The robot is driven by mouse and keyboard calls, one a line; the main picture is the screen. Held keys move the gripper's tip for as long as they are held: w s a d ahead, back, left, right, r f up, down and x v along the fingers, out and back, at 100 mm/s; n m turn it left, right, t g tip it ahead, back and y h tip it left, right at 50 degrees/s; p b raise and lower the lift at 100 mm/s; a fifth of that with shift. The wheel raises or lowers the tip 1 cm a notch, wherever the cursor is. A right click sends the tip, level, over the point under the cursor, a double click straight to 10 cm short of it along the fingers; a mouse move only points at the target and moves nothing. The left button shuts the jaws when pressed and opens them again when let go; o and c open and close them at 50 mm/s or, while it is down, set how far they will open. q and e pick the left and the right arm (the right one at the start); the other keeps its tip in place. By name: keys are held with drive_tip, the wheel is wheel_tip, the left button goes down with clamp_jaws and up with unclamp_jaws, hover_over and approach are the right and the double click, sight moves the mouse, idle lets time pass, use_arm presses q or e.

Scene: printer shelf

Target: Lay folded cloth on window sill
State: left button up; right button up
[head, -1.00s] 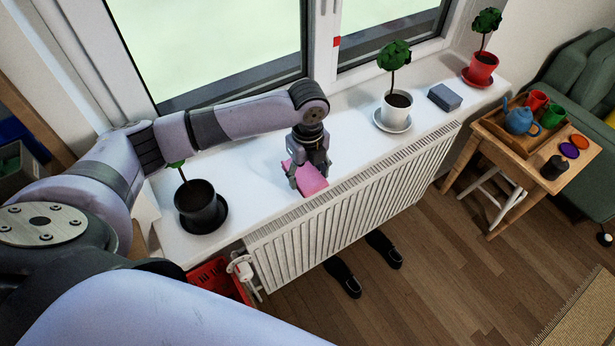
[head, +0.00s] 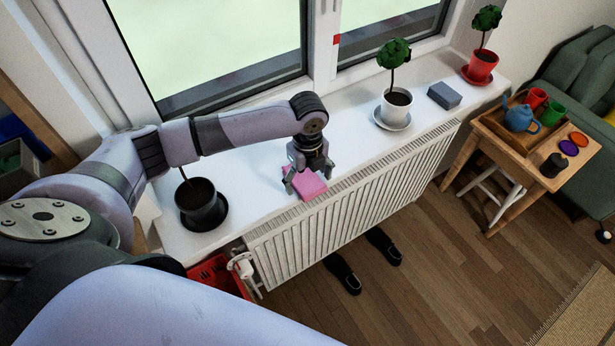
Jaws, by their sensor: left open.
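The folded cloth (head: 306,185) is pink and lies on the white window sill (head: 262,164), near the sill's front edge above the radiator. My left gripper (head: 308,180) is directly over the cloth, pointing down, with its fingers spread apart at the cloth's sides. It is open. Part of the cloth is hidden under the gripper. My right gripper is not in view.
On the sill stand a black pot (head: 200,203) at left, a white pot (head: 396,107), a grey-blue box (head: 444,95) and a red pot (head: 481,66). A radiator (head: 350,195) is below. A wooden table (head: 500,135) with a teapot stands at right.

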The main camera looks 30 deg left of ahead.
sight(308, 180)
use_arm(q)
wheel_tip(308, 180, up, 12)
drive_tip(key=b, duration=0.2)
drive_tip(key=shift+r+b, duration=0.15)
drive_tip(key=shift+b, duration=0.25)
idle(0.5)
